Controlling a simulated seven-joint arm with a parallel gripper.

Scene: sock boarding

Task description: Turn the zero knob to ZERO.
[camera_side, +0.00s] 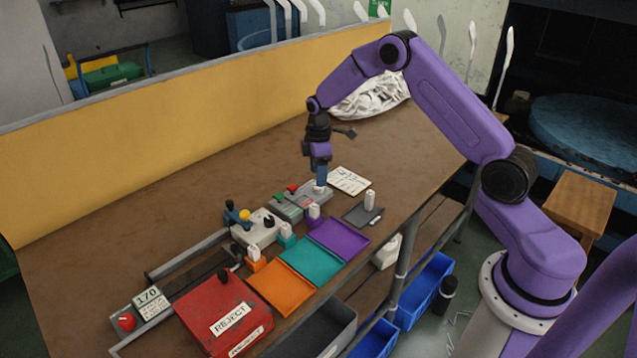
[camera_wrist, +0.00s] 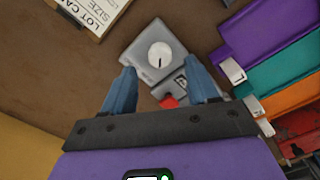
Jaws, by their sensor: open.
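The zero knob (camera_wrist: 160,53) is a round white dial with a short dark pointer mark, on a grey gauge unit (camera_wrist: 144,42). In the wrist view its mark points down toward my gripper; I cannot read a ZERO label. In the side view the knob (camera_side: 320,190) shows as a small white spot just below my gripper (camera_side: 320,183). My gripper's blue fingers are apart and empty in the wrist view (camera_wrist: 159,68), one on each side of the unit's near part. I cannot tell whether they touch anything.
A lot card (camera_side: 349,180) lies behind the unit. Purple (camera_side: 338,237), teal (camera_side: 311,259) and orange (camera_side: 277,287) trays stand in front. A red REJECT box (camera_side: 222,312) is at the front left. A yellow wall (camera_side: 170,110) runs along the back.

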